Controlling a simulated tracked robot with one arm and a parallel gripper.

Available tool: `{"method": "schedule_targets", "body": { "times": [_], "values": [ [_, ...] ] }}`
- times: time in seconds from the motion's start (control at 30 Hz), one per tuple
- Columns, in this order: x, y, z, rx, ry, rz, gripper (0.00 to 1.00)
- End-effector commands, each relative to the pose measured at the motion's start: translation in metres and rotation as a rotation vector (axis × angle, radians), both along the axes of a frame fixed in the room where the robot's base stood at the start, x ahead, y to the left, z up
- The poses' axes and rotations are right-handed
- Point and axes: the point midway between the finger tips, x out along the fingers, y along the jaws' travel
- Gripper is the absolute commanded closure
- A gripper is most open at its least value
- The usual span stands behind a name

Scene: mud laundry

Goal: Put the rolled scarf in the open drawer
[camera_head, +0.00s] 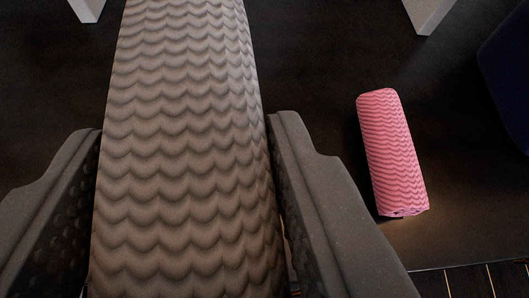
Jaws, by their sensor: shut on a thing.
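A large brown-grey roll (182,130) with a wavy scalloped pattern fills the middle of the view, running from the bottom edge to the top edge. It looks like a rolled scarf. My gripper (190,190) is shut on it, one finger against each long side. A second roll, pink (392,152) with a similar wavy pattern, lies on the dark surface at the right, apart from my gripper. I cannot tell from this view which roll the task names. No open drawer shows.
The dark floor (318,75) is bare around the pink roll. White leg-like pieces stand at the top left (87,8) and top right (430,12). A dark blue object (508,80) is cut off at the right edge. Thin light lines mark the floor at the bottom right.

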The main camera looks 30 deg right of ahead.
Motion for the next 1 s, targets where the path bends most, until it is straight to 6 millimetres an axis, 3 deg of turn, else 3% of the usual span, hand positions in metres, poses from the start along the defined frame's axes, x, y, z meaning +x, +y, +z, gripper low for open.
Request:
{"method": "schedule_targets", "body": {
  "times": [0.03, 0.2, 0.4, 0.53, 0.67, 1.0],
  "values": [
    [-0.007, 0.002, -0.020, 0.000, 0.011, -0.015, 0.80],
    [-0.024, 0.000, -0.061, 0.000, 0.010, -0.066, 0.80],
    [-0.039, -0.005, -0.089, 0.000, 0.007, -0.102, 0.80],
    [-0.041, -0.008, -0.095, 0.001, 0.002, -0.111, 0.80],
    [-0.025, -0.017, -0.098, 0.001, -0.002, -0.112, 0.80],
    [0.046, -0.052, -0.105, 0.001, -0.005, -0.113, 0.80]
  ]
}}
